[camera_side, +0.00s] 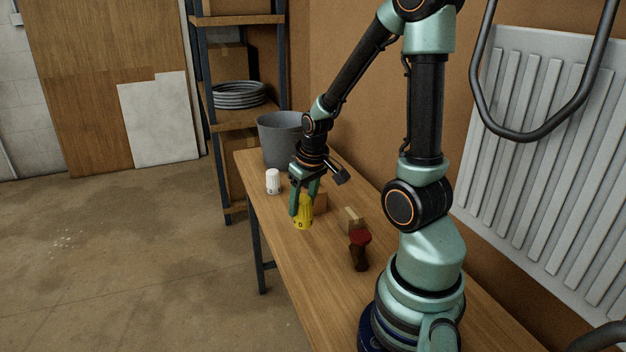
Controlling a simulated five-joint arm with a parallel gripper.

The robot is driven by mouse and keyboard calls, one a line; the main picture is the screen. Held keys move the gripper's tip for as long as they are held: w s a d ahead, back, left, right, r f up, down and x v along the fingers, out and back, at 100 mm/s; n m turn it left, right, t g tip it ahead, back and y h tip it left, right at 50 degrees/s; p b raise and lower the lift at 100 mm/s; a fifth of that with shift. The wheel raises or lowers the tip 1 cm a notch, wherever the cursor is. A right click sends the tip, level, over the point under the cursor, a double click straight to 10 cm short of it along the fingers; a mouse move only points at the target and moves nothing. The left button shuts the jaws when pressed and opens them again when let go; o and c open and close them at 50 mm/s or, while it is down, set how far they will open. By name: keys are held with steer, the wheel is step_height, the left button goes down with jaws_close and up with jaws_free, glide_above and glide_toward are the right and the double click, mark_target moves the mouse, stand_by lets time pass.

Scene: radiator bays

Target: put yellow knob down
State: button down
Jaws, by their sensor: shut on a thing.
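The yellow knob (304,213) is upright between the fingers of my gripper (304,197), over the wooden workbench (283,231). My gripper points down and is shut on the knob. The knob's lower end is at or very close to the bench top; I cannot tell whether it touches. A finger hides part of its left side.
A white knob (273,181) stands to the left, near the bench's edge. A grey bucket (277,141) stands behind. A small wooden block (351,220) and a dark red-topped object (360,250) are to the right. The bench front is clear.

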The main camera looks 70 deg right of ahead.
mark_target(307, 203)
steer(key=shift+f, duration=3.25)
steer(key=shift+f, duration=0.15)
steer(key=shift+c, duration=1.4)
jaws_free()
steer(key=v, duration=1.2)
steer(key=w+a+r+n+t, duration=0.1)
steer(key=a+r+n, duration=0.1)
steer(key=a+r, duration=0.3)
steer(key=w+a+r+n+t+y, duration=0.1)
steer(key=a+r, duration=0.4)
steer(key=a, duration=0.6)
steer(key=shift+w+n+t+y, duration=0.3)
steer(key=shift+n+t, duration=0.2)
steer(key=shift+n, duration=0.2)
steer(key=shift+a, duration=0.1)
